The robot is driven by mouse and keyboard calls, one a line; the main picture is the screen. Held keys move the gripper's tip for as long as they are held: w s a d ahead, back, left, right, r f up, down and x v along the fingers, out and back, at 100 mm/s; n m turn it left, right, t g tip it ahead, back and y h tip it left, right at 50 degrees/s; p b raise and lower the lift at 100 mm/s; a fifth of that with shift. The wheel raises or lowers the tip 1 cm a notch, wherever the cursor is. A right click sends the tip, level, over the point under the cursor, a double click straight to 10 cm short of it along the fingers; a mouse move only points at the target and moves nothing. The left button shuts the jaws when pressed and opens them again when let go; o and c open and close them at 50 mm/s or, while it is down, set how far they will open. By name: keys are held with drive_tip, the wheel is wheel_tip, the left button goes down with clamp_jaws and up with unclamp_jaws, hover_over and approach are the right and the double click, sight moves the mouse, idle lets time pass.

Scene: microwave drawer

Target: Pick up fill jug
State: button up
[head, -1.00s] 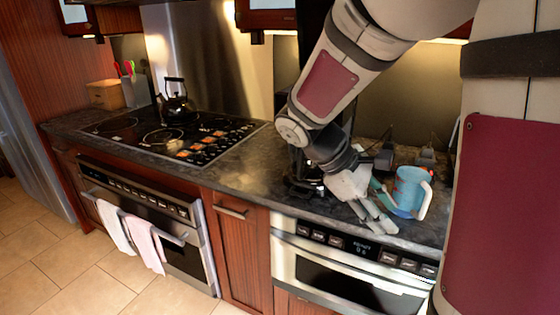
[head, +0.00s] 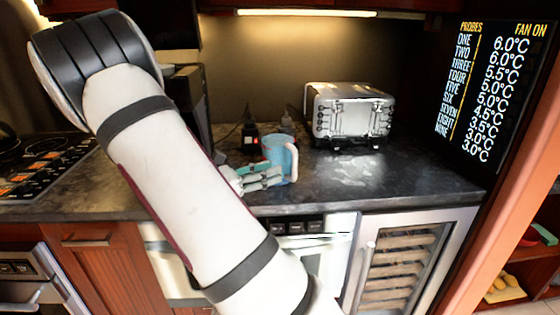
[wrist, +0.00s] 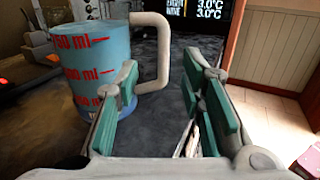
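The fill jug (head: 277,151) is a light blue measuring cup with a pale handle, standing upright on the dark counter. In the wrist view the jug (wrist: 92,62) fills the upper left, with red volume marks and its handle on the right side. My gripper (head: 262,176) is low in front of the jug, on its near left side. In the wrist view my gripper (wrist: 163,78) is open, with nothing held between its teal-padded fingers. The left finger covers the jug's lower right edge; I cannot tell if they touch. The handle reaches across the upper part of the gap between the fingers.
A silver toaster (head: 348,115) stands right of the jug. A small black device with a red light (head: 250,139) is behind the jug to the left. The counter (head: 390,178) right of the jug is clear. A cooktop (head: 45,165) is at the far left.

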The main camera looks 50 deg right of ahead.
sight(295, 178)
drive_tip(key=x, duration=0.3)
drive_tip(key=shift+x, duration=2.7)
drive_tip(key=shift+s+a+f, duration=0.1)
drive_tip(key=shift+s+f, duration=0.05)
clamp_jaws()
